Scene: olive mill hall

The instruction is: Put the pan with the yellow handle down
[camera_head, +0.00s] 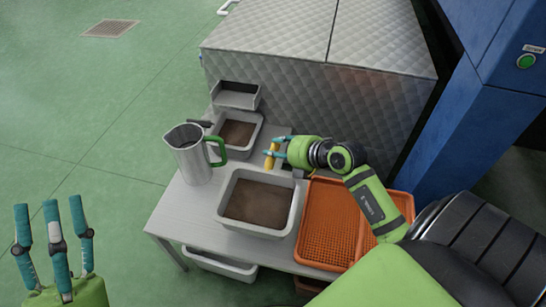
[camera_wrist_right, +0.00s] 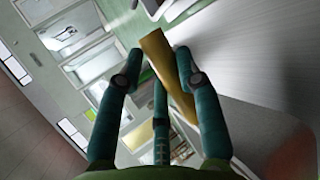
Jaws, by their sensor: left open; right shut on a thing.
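The yellow handle (camera_head: 269,161) is between the fingers of my right gripper (camera_head: 277,150), above the back of the table, behind the front grey tub. It also shows in the right wrist view (camera_wrist_right: 166,68), running slanted between the fingers of the right gripper (camera_wrist_right: 158,85), which is shut on it. I cannot make out the pan's body in either view. My left gripper (camera_head: 53,222) is open and empty, fingers up, over the green floor left of the table.
On the light table (camera_head: 180,219) stand a metal jug (camera_head: 190,160) with a green handle, two grey tubs with brown contents, front (camera_head: 227,220) and back (camera_head: 232,153), a small grey bin (camera_head: 236,96) and orange trays (camera_head: 328,222). A quilted grey box (camera_head: 300,90) stands behind.

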